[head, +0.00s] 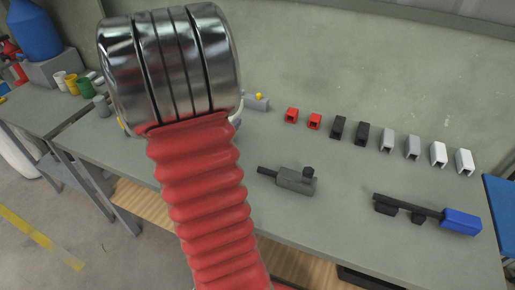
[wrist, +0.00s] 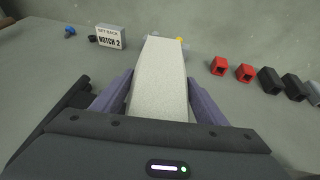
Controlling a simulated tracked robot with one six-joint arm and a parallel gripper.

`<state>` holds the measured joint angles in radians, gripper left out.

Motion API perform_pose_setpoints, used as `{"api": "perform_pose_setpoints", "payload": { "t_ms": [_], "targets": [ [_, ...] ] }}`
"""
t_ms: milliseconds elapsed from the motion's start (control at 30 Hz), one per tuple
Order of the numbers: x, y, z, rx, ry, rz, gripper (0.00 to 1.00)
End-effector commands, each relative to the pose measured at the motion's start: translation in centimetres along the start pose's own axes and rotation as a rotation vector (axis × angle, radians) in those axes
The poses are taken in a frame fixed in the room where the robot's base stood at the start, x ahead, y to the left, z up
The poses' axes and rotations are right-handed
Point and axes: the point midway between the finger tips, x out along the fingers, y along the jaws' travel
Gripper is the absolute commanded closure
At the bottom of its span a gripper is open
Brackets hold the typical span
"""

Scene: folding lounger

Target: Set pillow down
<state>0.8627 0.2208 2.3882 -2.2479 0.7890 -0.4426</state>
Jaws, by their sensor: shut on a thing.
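In the wrist view, my gripper (wrist: 160,84) has its two purple fingers on either side of a pale, speckled, long block, which I take as the pillow (wrist: 160,70). The fingers are shut on it. The pillow points away from me over the grey bench, and its far end is near a yellow-topped grey piece. Whether its underside touches anything is hidden. In the head view, my red ribbed arm and its silver joint hide the gripper and the pillow.
A sign reading "SET BACK NOTCH 2" (wrist: 110,37) stands left of the pillow. A row of red (head: 291,115), black (head: 338,127), grey and white (head: 464,162) blocks runs right. A grey tool (head: 297,181) and a blue-ended tool (head: 460,221) lie on the bench (head: 350,240).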

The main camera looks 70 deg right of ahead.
Motion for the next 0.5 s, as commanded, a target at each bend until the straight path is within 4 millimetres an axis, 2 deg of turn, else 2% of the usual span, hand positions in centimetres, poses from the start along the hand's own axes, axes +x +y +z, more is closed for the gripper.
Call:
{"api": "perform_pose_setpoints", "payload": {
  "t_ms": [33,100,200,333,500],
  "targets": [
    [0.7,-1.9,0.3,0.015,0.000,-0.037,0.58],
    [1.4,-4.0,0.7,0.031,0.000,-0.077,0.58],
    [2.1,-6.2,0.9,0.049,0.001,-0.119,0.58],
    [2.5,-7.6,1.1,0.060,0.001,-0.145,0.58],
    [2.5,-7.8,1.1,0.062,0.001,-0.148,0.58]
  ]
}}
